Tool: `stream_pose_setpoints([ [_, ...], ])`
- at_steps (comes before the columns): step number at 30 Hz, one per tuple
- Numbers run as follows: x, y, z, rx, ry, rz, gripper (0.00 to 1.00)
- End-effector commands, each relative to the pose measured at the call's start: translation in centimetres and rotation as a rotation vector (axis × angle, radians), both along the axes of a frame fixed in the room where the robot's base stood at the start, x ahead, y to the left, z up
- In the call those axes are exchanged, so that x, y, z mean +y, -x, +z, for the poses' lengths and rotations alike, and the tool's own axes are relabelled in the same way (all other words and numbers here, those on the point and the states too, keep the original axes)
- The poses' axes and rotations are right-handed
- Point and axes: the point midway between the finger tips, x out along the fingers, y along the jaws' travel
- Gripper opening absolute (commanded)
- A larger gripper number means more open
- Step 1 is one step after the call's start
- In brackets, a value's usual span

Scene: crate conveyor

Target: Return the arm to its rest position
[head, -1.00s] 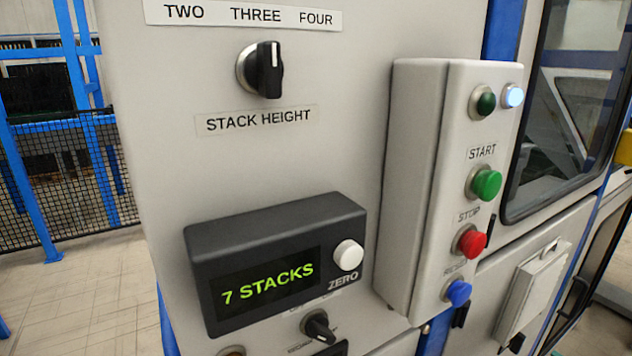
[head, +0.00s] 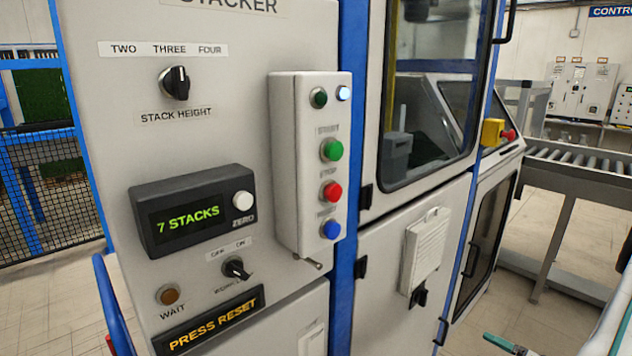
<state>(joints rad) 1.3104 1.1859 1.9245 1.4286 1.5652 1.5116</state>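The stacker's grey panel (head: 100,120) stands in front of me. Its stack height knob (head: 176,83) sits under the labels two, three and four. The counter display (head: 190,218) reads "7 STACKS". The button box (head: 285,170) carries a green start button (head: 331,150), a red stop button (head: 331,192) and a blue button (head: 331,229).
A sign (head: 208,320) reads "PRESS RESET" beside an amber wait lamp (head: 169,295). A roller conveyor (head: 580,165) runs at the right. A yellow box with a red button (head: 494,132) juts out near it. Mesh fencing (head: 45,170) stands at the left.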

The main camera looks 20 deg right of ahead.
Motion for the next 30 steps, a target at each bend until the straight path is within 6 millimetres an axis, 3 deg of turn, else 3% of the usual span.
stream_pose_setpoints([
  [7, 2.8, 1.1, -0.7, -0.042, 0.154, 0.098, 0.82],
  [11, 4.6, 2.1, 0.3, -0.091, 0.287, 0.197, 0.82],
  [20, 9.1, 2.4, 5.9, -0.271, 0.632, 0.524, 0.82],
  [30, 16.8, 2.7, 15.9, -0.688, 1.098, 1.113, 0.82],
])
